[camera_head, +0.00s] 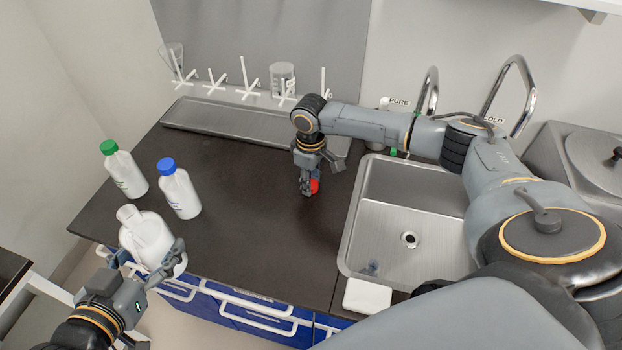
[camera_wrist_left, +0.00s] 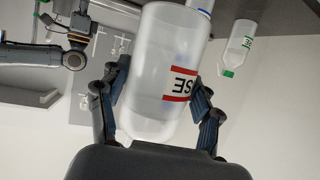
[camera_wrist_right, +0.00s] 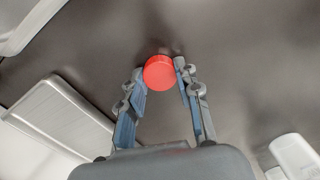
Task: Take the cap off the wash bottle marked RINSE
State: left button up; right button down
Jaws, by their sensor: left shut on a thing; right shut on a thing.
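The wash bottle (camera_head: 146,236) is white and tilted at the counter's front left, its open neck (camera_head: 129,214) bare. My left gripper (camera_head: 161,262) is shut around its body. In the left wrist view the bottle (camera_wrist_left: 158,70) fills the middle, with a red-bordered label (camera_wrist_left: 183,84) reading "SE", the rest turned out of sight. My right gripper (camera_head: 308,188) is shut on a red cap (camera_head: 315,186), low over the middle of the counter. The cap (camera_wrist_right: 159,72) also shows between the fingertips in the right wrist view. I cannot tell whether it touches the counter.
A green-capped bottle (camera_head: 123,172) and a blue-capped bottle (camera_head: 179,191) stand near the wash bottle. A metal tray (camera_head: 225,121) and pegs with glassware are at the back. A sink (camera_head: 403,215) is right. The counter's middle (camera_head: 245,210) is clear.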

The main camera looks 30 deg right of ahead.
jog(key=c, duration=0.9)
grip_release()
jog(key=shift+f, duration=0.1)
jog(key=shift+c, duration=0.2)
